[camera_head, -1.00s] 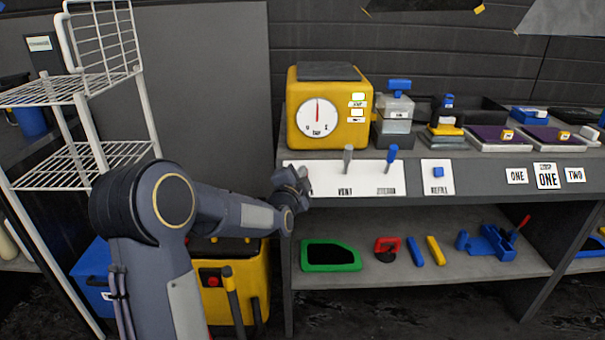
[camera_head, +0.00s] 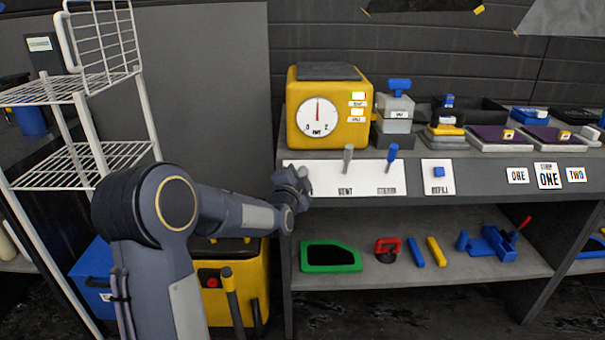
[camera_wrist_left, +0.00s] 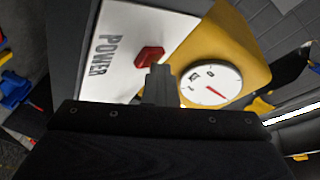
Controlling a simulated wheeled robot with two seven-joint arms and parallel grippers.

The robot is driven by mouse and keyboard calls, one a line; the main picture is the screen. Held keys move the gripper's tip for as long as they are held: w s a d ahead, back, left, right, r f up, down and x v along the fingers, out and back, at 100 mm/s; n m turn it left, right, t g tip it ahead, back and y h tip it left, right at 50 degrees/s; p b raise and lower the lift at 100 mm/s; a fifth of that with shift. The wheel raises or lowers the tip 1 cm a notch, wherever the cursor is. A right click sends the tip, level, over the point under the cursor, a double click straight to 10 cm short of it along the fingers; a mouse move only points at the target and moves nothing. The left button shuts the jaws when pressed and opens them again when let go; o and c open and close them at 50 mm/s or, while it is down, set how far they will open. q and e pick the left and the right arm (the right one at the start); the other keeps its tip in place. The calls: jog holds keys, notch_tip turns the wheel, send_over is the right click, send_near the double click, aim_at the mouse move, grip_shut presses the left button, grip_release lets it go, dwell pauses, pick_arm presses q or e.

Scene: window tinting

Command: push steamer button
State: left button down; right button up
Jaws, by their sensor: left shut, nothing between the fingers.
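The yellow steamer (camera_head: 345,85) stands on the shelf top with a round white dial (camera_head: 317,117) and small indicator windows on its front. In the left wrist view, a red button (camera_wrist_left: 150,57) sits on a white panel marked POWER (camera_wrist_left: 130,40), beside the steamer's dial (camera_wrist_left: 211,85). My left gripper (camera_wrist_left: 161,72) is shut and empty, its tips right by the red button; I cannot tell if they touch. In the head view my left gripper (camera_head: 304,174) is at the left end of the front panel and hides the button. My right gripper is not in view.
A grey lever (camera_head: 347,158) and a blue lever (camera_head: 391,156) stick out of the panel (camera_head: 330,180) right of my gripper. A blue refill button (camera_head: 438,172) is farther right. A white wire rack (camera_head: 85,90) stands left. The lower shelf holds several tools.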

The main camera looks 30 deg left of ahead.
pick_arm(q)
jog(key=shift+s, duration=0.1)
jog(key=shift+s+r, duration=0.1)
jog(key=shift+s, duration=0.05)
jog(key=s+d+r+p, duration=0.2)
jog(key=s+r+p, duration=0.1)
jog(key=r, duration=0.1)
jog(key=shift+s+d+r, duration=0.2)
jog(key=shift+s, duration=0.1)
dwell(0.7)
